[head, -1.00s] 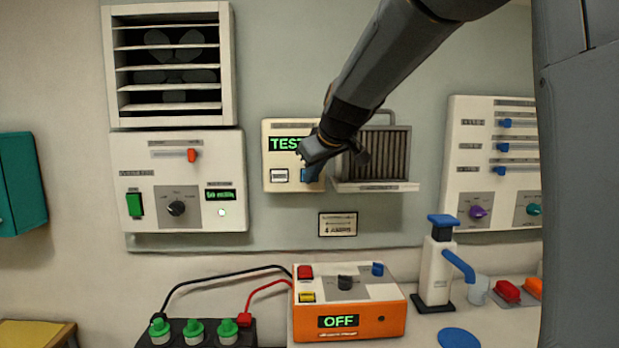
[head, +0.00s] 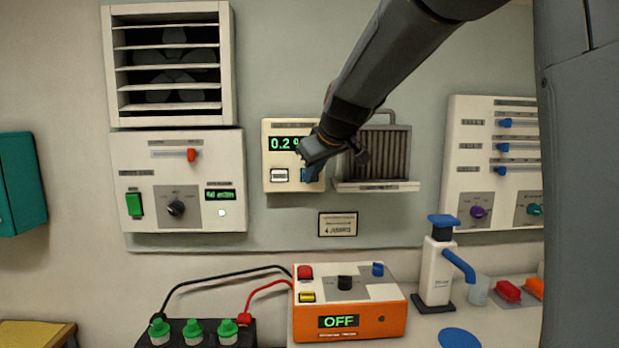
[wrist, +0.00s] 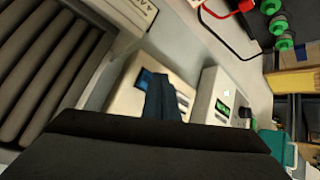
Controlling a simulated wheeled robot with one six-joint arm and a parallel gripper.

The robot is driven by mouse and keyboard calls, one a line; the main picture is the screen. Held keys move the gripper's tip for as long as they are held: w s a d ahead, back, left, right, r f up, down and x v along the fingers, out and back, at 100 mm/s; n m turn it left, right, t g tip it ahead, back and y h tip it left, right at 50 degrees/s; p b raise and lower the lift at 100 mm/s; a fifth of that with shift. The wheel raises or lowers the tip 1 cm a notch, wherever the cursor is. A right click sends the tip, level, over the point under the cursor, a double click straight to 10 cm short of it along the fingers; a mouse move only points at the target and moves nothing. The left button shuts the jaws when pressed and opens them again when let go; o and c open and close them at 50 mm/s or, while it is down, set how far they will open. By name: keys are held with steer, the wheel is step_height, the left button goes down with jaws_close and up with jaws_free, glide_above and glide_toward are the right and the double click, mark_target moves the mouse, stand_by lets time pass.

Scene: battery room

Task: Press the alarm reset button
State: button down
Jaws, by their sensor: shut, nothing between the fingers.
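A cream wall unit (head: 271,160) with a green-lit display (head: 283,144) reading "0.2 %" hangs in the middle of the head view. A white labelled button (head: 279,175) sits at its lower left, its text too small to read. In the wrist view my gripper (wrist: 164,98) covers part of the unit (wrist: 127,98).
A ribbed grey filter unit (head: 385,155) on a shelf is close right of my gripper. A fan and control panel (head: 145,165) is on the left. Below stand an orange box (head: 370,322) reading "OFF", a pump bottle (head: 437,270) and green-capped battery terminals (head: 193,330).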

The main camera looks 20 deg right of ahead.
steer(key=shift+s+a, duration=0.1)
steer(key=shift+s, duration=0.45)
steer(key=shift+s, duration=0.15)
steer(key=s, duration=0.2)
steer(key=s+a, duration=0.1)
steer(key=s, duration=0.1)
steer(key=shift+s, duration=0.35)
stand_by(0.4)
